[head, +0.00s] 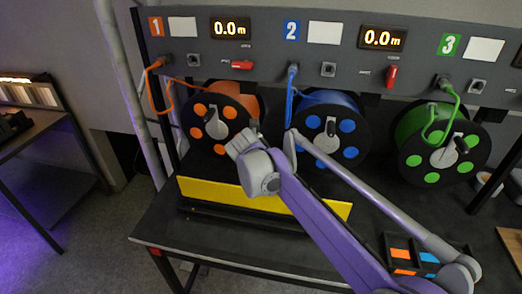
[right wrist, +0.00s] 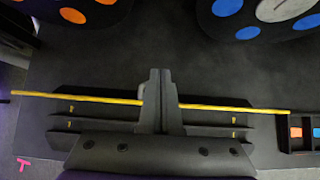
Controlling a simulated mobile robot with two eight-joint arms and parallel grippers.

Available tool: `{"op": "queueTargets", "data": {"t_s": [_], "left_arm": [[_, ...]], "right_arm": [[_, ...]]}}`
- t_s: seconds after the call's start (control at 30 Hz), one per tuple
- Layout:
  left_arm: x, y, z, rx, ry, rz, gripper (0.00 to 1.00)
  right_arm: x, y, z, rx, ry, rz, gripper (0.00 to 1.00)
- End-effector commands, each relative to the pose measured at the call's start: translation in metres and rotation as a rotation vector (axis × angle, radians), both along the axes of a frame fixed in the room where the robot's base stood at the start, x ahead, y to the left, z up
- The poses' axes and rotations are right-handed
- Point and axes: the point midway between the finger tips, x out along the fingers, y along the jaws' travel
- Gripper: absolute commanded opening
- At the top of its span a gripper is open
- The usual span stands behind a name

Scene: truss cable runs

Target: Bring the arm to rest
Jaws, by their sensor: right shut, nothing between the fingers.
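My right arm (head: 325,225), purple and grey, comes in from the lower right in the head view. Its wrist is in front of the table's reels, above the yellow panel. In the right wrist view my right gripper (right wrist: 161,75) is shut with nothing between its fingers. Its fingers overlap the thin yellow edge of the panel (right wrist: 90,98) in that picture; whether they touch it I cannot tell. In the head view the fingers are not clear behind the wrist. My left gripper is not in view.
An orange reel (head: 222,108), blue reel (head: 330,122) and green reel (head: 440,143) stand along the back, cables rising to a grey socket panel (head: 270,50). The yellow panel (head: 215,195) stands at the table's front. A divided tray (head: 408,257) lies right of my arm.

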Motion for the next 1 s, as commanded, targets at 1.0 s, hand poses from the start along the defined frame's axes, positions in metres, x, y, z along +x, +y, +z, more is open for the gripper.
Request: {"op": "queueTargets", "data": {"t_s": [1.0], "left_arm": [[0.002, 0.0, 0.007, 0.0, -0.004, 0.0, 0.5]], "right_arm": [[-0.344, -0.127, -0.106, 1.513, -0.21, -2.16, 0.0]]}}
